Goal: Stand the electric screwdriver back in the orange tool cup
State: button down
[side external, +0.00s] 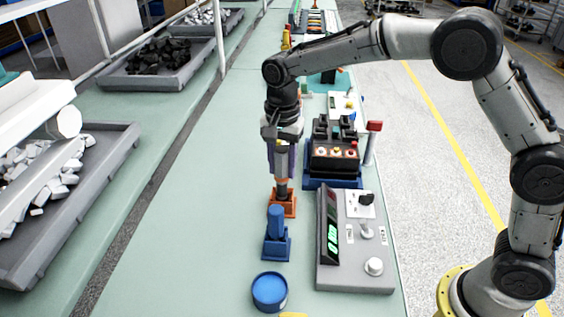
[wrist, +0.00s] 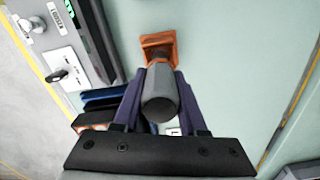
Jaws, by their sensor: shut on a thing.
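In the wrist view, the screwdriver's grey rounded end (wrist: 160,107) sits between the fingers of my gripper (wrist: 160,90). The orange tool cup (side external: 284,208) stands on the green bench directly below, and also shows in the wrist view (wrist: 158,40). The screwdriver's lower end overlaps the cup's opening; I cannot tell how deep it reaches inside.
A blue holder with a blue tool (side external: 276,243) stands just in front of the cup, with a round blue container (side external: 270,291) nearer the camera. A grey test panel (side external: 355,262) and a breaker fixture (side external: 335,155) stand close on the right. The bench left of the cup is clear.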

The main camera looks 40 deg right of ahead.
aim_at(282, 178)
jog(key=shift+f, duration=1.8)
jog(key=shift+c, duration=1.9)
grip_release()
notch_tip(282, 178, up, 14)
jog(key=shift+f, duration=0.1)
